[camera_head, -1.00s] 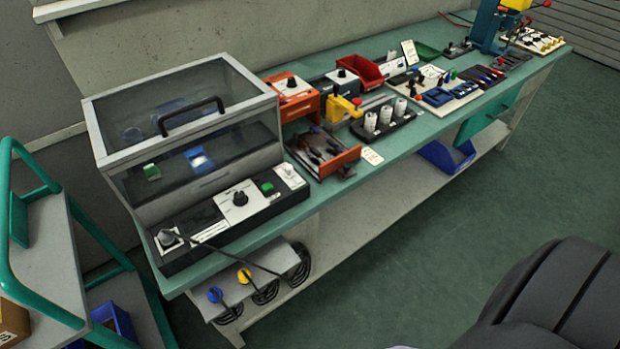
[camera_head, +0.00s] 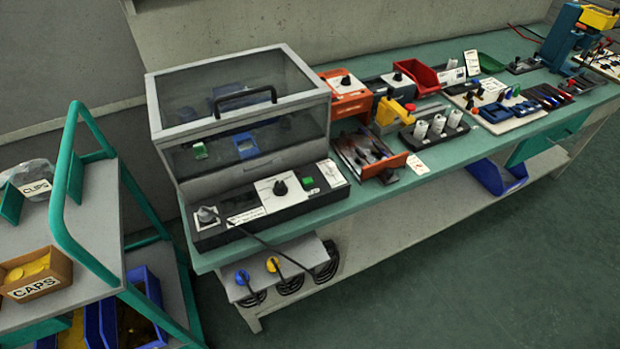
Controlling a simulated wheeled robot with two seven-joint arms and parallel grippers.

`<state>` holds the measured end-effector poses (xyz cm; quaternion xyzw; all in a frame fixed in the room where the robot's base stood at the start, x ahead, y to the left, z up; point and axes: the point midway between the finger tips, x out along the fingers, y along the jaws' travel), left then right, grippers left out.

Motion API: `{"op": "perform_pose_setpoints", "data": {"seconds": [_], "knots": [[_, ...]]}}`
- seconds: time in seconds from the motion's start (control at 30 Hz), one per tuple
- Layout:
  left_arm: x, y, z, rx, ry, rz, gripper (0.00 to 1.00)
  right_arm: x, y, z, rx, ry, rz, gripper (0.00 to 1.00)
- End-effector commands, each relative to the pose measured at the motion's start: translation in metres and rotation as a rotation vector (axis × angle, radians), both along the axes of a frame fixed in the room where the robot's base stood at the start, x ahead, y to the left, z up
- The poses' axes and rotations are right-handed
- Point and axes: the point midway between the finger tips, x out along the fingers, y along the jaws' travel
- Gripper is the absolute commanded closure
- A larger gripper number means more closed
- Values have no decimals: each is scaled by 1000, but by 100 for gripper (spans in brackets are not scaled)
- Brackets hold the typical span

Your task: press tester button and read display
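The tester is a grey box with a clear lid (camera_head: 240,88) and a black handle, at the left end of the green bench; the lid is closed. In front of it is a black control panel (camera_head: 228,233) with a white plate carrying a black knob (camera_head: 281,187). A green button (camera_head: 308,182) sits right of the knob. Inside the box a blue-framed part (camera_head: 246,147) and a small green part (camera_head: 200,150) show through the lid. I cannot make out a display reading. Neither gripper is in view.
A green-railed cart (camera_head: 92,230) stands at the left with a CAPS box (camera_head: 36,275) and blue bins. An open orange drawer (camera_head: 392,163) lies right. Floor in front is clear.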

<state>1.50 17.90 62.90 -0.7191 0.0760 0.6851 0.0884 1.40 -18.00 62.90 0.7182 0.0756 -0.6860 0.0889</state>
Motion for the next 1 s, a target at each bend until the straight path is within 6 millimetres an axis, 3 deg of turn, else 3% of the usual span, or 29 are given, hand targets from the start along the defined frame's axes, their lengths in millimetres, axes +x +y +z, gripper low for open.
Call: {"op": "perform_pose_setpoints", "data": {"seconds": [0.43, 0.8, 1.0], "knots": [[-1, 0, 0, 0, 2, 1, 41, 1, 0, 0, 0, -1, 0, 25], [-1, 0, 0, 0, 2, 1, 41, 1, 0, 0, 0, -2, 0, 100], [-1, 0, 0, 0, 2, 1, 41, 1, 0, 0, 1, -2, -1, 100]]}}
